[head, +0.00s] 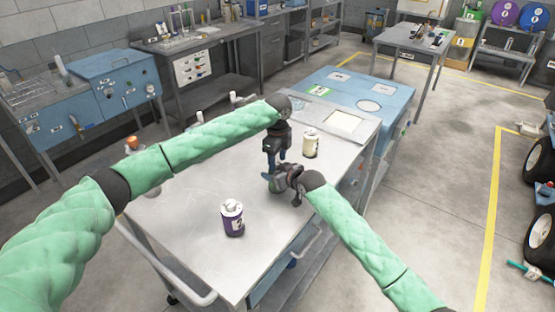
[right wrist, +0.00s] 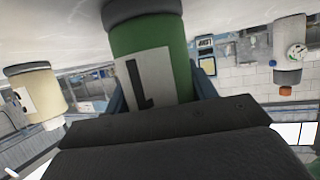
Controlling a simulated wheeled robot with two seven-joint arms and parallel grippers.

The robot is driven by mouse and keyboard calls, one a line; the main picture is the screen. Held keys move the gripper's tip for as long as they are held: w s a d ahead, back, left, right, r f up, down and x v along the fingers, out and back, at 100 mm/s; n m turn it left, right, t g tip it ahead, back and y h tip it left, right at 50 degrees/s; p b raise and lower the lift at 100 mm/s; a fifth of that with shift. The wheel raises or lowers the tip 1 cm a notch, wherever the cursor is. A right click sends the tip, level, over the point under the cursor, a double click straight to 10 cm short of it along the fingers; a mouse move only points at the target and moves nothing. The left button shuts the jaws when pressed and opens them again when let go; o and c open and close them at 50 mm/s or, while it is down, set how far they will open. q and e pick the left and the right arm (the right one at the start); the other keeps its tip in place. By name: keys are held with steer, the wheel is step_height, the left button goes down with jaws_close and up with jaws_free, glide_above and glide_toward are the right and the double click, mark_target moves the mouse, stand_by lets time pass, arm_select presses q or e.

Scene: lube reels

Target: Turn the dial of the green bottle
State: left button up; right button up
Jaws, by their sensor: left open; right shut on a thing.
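The green bottle (head: 275,184) stands on the metal cart, mostly hidden behind my grippers in the head view. My left gripper (head: 275,160) points down just above the bottle, open. The dial is hidden, and I cannot tell whether the left fingers touch it.
A cream bottle (head: 311,145) stands close behind, right of my left gripper. A purple bottle (head: 232,218) stands nearer the front of the cart (head: 185,215).

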mark_target(278, 162)
arm_select(q)
step_height(278, 162, up, 12)
stand_by(0.5)
steer(key=shift+f, duration=0.1)
